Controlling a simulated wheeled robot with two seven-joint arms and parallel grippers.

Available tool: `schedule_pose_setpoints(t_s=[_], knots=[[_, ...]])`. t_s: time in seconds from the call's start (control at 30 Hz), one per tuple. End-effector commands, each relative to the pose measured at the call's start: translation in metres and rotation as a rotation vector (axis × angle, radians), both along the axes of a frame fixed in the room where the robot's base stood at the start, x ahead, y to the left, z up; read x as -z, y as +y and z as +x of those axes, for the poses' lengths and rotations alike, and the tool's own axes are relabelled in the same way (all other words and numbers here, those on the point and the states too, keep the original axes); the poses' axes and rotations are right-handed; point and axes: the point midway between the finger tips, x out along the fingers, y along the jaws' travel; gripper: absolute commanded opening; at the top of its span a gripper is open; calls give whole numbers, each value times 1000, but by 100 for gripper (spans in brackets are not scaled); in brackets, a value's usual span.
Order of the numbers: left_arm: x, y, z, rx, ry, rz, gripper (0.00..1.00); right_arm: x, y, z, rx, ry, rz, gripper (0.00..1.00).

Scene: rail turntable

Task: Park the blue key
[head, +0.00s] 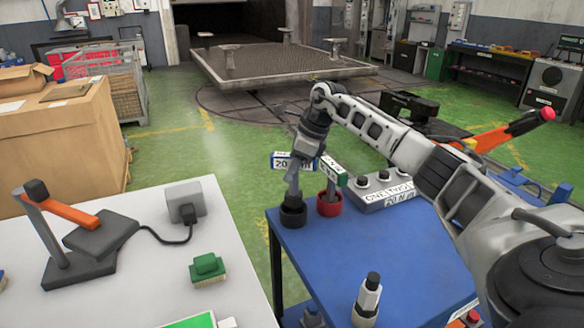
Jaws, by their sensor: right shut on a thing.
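The blue key (282,162), with a white tag edged in blue and marked "20", is upright at the far left corner of the blue table (350,258). My right gripper (299,160) comes down from above and is shut on it. The key's lower end meets the black round holder (293,214); I cannot tell whether it is seated in it or just over it. Beside it on the right, a key with a green-edged tag (334,171) stands in a red round holder (329,204). My left gripper is not in view.
A grey box with knobs and a label (383,192) stands right of the holders. A white and black fitting (368,300) stands at the front. The white table (150,290) at left carries an orange lever (68,214) and green brush (207,267). A gap separates the tables.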

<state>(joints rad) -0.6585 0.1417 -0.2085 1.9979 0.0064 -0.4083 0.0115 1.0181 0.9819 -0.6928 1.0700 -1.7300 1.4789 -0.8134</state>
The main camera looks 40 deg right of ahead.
Motion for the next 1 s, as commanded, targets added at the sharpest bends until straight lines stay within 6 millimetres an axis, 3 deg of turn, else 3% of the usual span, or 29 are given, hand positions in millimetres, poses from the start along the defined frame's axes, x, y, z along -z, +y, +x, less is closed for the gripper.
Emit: schedule_pose_setpoints(t_s=[1.0], knots=[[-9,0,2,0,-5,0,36,-1,0,0,0,-1,1,0]])
